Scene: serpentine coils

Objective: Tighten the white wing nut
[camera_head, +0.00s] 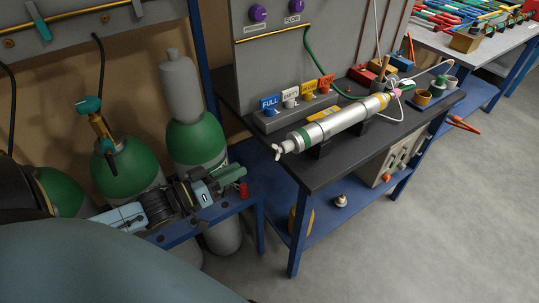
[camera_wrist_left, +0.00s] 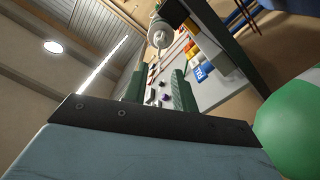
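The white wing nut (camera_head: 277,150) sits on the near left end of a silver cylinder (camera_head: 335,123) that lies on the dark bench top. In the left wrist view the wing nut (camera_wrist_left: 159,39) shows beyond the fingertips, on the end of the cylinder (camera_wrist_left: 160,24). My left gripper (camera_head: 234,172) is left of and a little below the wing nut in the head view, apart from it. Its two green fingers stand apart in the left wrist view (camera_wrist_left: 160,82), with nothing between them. My right gripper is not in view.
Green and grey gas bottles (camera_head: 196,140) stand at the left, close to my left arm. A row of tagged fittings (camera_head: 290,103) lies behind the cylinder. The dark bench's front edge (camera_head: 340,178) is below the cylinder. A red object (camera_head: 243,190) sits just under my gripper.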

